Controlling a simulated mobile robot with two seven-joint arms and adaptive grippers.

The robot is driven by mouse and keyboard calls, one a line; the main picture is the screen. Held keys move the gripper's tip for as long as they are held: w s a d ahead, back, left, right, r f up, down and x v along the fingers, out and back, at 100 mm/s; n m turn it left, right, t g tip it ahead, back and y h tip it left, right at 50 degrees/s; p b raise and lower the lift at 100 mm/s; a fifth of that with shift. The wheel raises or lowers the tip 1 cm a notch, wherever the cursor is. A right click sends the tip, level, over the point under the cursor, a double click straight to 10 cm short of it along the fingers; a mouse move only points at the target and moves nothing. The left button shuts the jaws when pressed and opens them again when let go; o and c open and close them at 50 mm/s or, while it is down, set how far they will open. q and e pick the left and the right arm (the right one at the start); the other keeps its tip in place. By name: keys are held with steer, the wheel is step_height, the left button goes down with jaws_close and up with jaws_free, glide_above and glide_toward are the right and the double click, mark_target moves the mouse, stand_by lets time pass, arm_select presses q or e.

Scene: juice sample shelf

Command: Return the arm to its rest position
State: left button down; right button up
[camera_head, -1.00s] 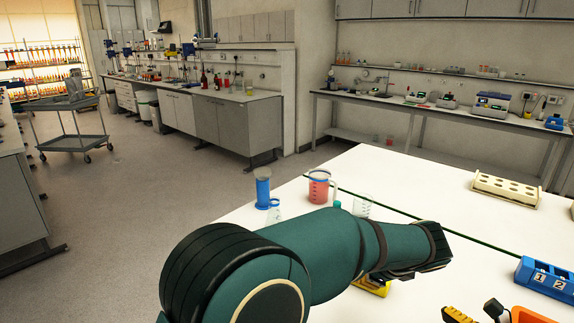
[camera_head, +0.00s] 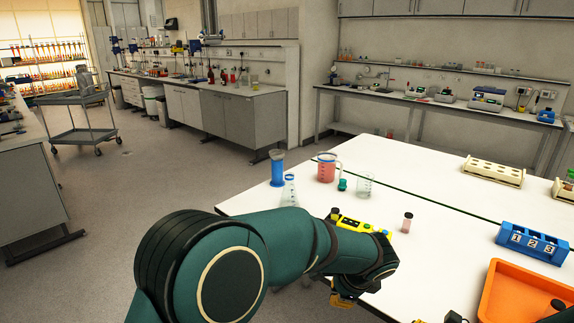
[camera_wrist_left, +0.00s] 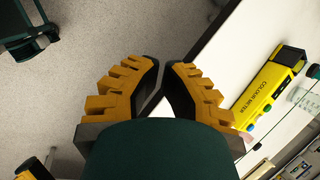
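My left arm, dark green, comes in from the lower left of the head view and reaches over the table's near-left edge. My left gripper (camera_head: 343,297) points down there, partly hidden by my wrist. In the left wrist view its orange fingers (camera_wrist_left: 161,66) converge with tips close together and nothing between them, over the floor beside the table edge. Of my right gripper, only a small yellow piece seems to show at the bottom edge of the head view; its fingers cannot be made out.
The white table (camera_head: 430,225) holds a blue cylinder (camera_head: 278,170), flask (camera_head: 289,190), red-filled jug (camera_head: 326,168), beaker (camera_head: 364,187), yellow colour meter (camera_wrist_left: 268,88), small vial (camera_head: 407,222), numbered blue rack (camera_head: 530,243) and orange tray (camera_head: 500,293). Floor (camera_head: 130,210) left of the table is clear.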

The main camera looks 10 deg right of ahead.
arm_select(q)
steer(key=s+a+f+n+g+h, duration=0.2)
steer(key=s+a+f+n+g, duration=0.15)
steer(key=a+f+n, duration=0.4)
steer(key=s+a+f+n+g+h, duration=0.2)
steer(key=s+a+f+n+h, duration=0.15)
steer(key=a+f, duration=0.6)
steer(key=s+a+f+n+t, duration=0.2)
steer(key=s+a+f+n, duration=0.2)
steer(key=s+a+n, duration=0.6)
steer(key=shift+a+f+n, duration=0.4)
steer(key=shift+a+n, duration=0.35)
steer(key=shift+n, duration=0.25)
arm_select(e)
steer(key=s+a+f+n+g+h, duration=0.1)
steer(key=a+f+n+g+h, duration=0.1)
steer(key=a+f+n, duration=0.6)
steer(key=s+a+f+n+g+h, duration=0.1)
steer(key=a+f+n+h, duration=0.3)
steer(key=a+f+n, duration=0.4)
steer(key=a+n+g, duration=0.1)
steer(key=a+n, duration=0.4)
steer(key=shift+s+f+n, duration=0.3)
steer(key=shift+s+n, duration=0.05)
steer(key=shift+n, duration=0.05)
